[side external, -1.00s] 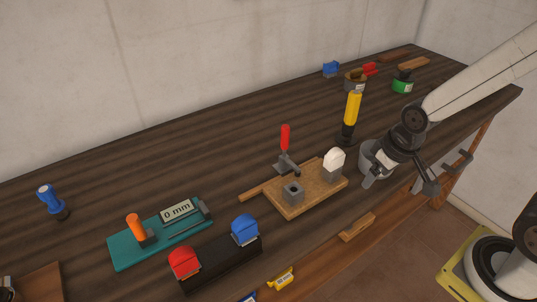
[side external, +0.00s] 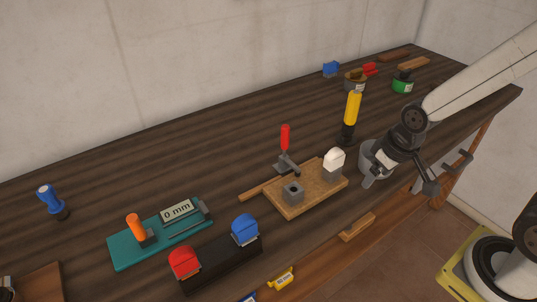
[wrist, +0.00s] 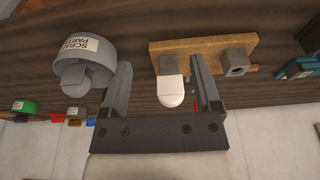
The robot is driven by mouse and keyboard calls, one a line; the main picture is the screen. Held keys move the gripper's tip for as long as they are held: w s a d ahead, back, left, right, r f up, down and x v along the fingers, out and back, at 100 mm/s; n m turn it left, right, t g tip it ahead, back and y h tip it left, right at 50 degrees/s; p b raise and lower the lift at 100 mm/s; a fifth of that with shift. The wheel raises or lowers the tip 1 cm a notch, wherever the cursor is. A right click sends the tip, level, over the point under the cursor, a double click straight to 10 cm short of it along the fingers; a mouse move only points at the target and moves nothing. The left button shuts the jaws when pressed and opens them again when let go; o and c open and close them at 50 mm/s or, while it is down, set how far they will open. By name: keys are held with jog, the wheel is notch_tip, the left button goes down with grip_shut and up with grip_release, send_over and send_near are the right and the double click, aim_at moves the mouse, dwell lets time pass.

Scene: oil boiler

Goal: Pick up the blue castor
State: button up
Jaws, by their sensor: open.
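The blue castor (side external: 245,229) sits at the right end of a black holder (side external: 222,264) near the bench's front edge. A red castor (side external: 184,262) sits at the holder's left end. My gripper (side external: 400,186) is open and empty at the bench's front edge, well to the right of the blue castor. In the wrist view my gripper (wrist: 161,62) has its fingers spread, with a white-topped piece (wrist: 171,91) seen between them, apart from both. I cannot make out the blue castor in the wrist view.
A wooden board (side external: 308,200) with a grey block, the white-topped piece and a red-handled clamp (side external: 285,138) lies between my gripper and the holder. A grey scrap bin (wrist: 85,59) is beside my gripper. A yellow-handled tool (side external: 352,108) stands behind. A teal gauge base (side external: 125,252) lies left.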

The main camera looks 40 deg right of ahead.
jog(key=shift+r, duration=0.2)
jog(key=w+r+n+t, duration=0.1)
jog(key=w+r, duration=0.1)
jog(key=w, duration=0.1)
jog(key=w+r+n+t, duration=0.1)
jog(key=w+r+t, duration=0.1)
jog(key=w, duration=0.2)
jog(key=w+a+r+n+t, duration=0.1)
jog(key=w+t, duration=0.1)
jog(key=w, duration=0.1)
jog(key=shift+w+r+n, duration=0.4)
jog(key=w+a+n+t+y, duration=0.2)
jog(key=w+a+n+y, duration=0.25)
jog(key=a, duration=0.25)
jog(key=n+g+y, duration=0.9)
jog(key=n+g, duration=0.1)
send_over(255, 219)
jog(key=d, duration=0.5)
jog(key=f, duration=0.1)
notch_tip(255, 219, down, 8)
jog(key=shift+w+x, duration=0.25)
jog(key=shift+x, duration=1.65)
jog(key=shift+w+x, duration=0.2)
jog(key=shift+x, duration=1.75)
